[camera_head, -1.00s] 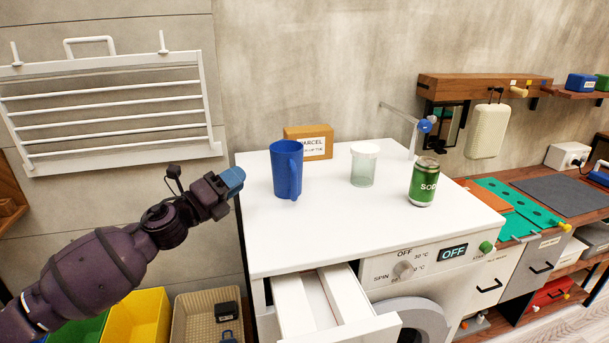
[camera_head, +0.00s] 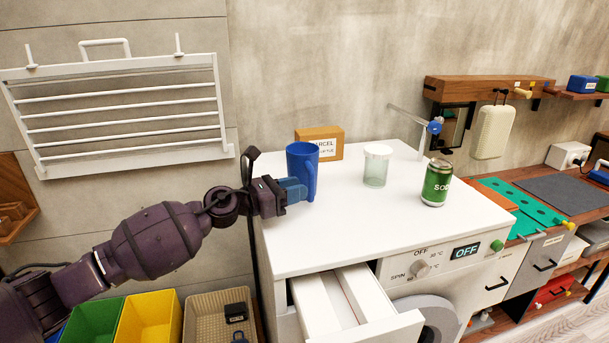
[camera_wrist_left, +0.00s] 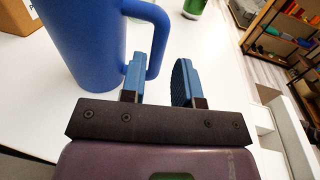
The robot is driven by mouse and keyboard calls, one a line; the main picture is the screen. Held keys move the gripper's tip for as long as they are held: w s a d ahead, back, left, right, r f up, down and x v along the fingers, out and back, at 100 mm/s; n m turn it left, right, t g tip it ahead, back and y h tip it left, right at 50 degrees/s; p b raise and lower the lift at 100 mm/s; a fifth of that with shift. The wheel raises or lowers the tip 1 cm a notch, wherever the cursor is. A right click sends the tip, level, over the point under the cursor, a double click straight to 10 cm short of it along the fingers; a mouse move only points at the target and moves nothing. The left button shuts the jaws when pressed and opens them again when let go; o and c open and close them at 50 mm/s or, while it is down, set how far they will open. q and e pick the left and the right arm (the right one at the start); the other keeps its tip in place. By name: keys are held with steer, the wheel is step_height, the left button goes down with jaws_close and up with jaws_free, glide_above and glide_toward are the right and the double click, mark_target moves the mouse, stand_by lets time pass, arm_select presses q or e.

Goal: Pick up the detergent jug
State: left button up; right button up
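The detergent jug is a blue jug (camera_head: 301,160) with a loop handle on its right side. It stands upright on the white washer top (camera_head: 345,222), near its left edge. My left gripper (camera_head: 293,190) is at the jug's lower front. In the left wrist view the jug (camera_wrist_left: 85,40) fills the upper left, and the gripper (camera_wrist_left: 160,62) is open. One blue finger is near the gap between jug body and handle, the other is right of the handle, so the handle's lower part shows between them. I cannot tell whether they touch it. My right gripper is not in view.
A parcel box (camera_head: 320,142) stands behind the jug. A lidded clear jar (camera_head: 376,167) and a green soda can (camera_head: 437,183) stand to the right. A white drawer (camera_head: 362,327) is pulled out below. The washer top's front middle is clear.

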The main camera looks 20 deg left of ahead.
mark_target(305, 176)
arm_select(q)
steer(key=shift+f+p+x, duration=0.1)
steer(key=shift+p+x, duration=0.1)
steer(key=shift+x, duration=1.45)
steer(key=shift+f+p+x, duration=0.15)
steer(key=shift+p+x, duration=0.05)
steer(key=shift+x, duration=1.4)
steer(key=shift+w+a, duration=0.1)
steer(key=shift+a, duration=0.05)
jaws_close()
